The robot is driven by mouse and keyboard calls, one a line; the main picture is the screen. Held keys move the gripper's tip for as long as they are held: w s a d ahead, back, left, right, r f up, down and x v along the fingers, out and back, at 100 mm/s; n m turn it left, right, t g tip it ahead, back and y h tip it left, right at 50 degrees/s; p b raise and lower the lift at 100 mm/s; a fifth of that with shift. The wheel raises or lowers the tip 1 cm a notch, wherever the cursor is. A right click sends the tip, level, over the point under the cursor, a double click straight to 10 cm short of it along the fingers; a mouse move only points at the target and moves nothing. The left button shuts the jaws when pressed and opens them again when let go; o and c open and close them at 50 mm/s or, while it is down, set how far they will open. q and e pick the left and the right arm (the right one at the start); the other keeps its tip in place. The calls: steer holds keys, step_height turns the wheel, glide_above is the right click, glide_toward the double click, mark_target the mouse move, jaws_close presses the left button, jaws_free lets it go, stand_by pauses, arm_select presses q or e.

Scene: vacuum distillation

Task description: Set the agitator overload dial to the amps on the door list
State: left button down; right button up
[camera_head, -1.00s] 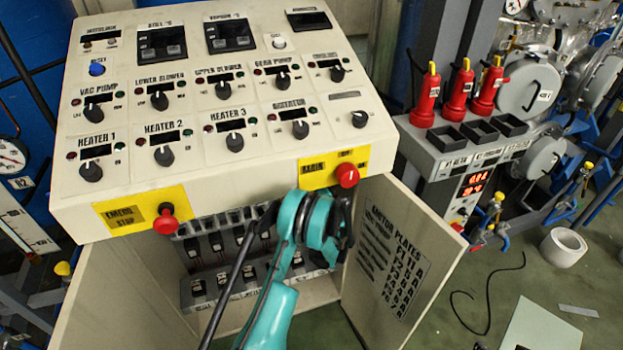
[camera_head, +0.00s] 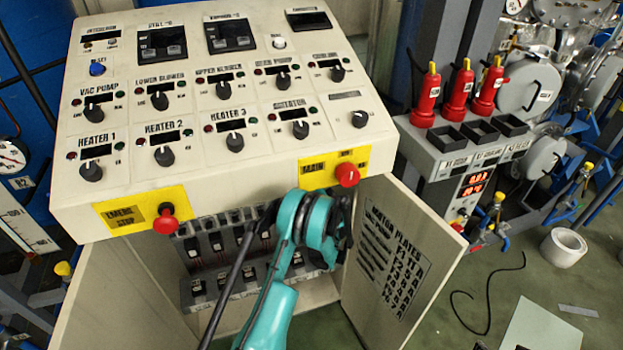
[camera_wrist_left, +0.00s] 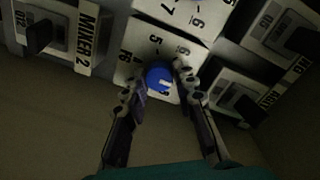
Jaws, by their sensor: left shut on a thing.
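A blue dial (camera_wrist_left: 160,78) sits on a white plate with numbers around it in the left wrist view. My left gripper (camera_wrist_left: 160,84) has a finger on each side of the dial and is shut on it. In the head view my teal left arm reaches into the open cabinet, and the gripper itself is hidden there. The door list, headed "MOTOR PLATES" (camera_head: 392,262), is on the inside of the open cabinet door; its small lines are hard to read. I see no right gripper.
The control console (camera_head: 215,150) with knobs and displays overhangs the cabinet opening. A red emergency stop (camera_head: 165,222) and a red main knob (camera_head: 347,174) stick out at its front. In the wrist view, a "MIXER 2" label (camera_wrist_left: 88,38) and black switches surround the dial.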

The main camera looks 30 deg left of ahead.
arm_select(q)
steer(key=c, duration=1.2)
jaws_free()
steer(key=v, duration=0.7)
steer(key=shift+s+d, duration=0.15)
steer(key=shift+s, duration=0.05)
steer(key=shift+f, duration=0.15)
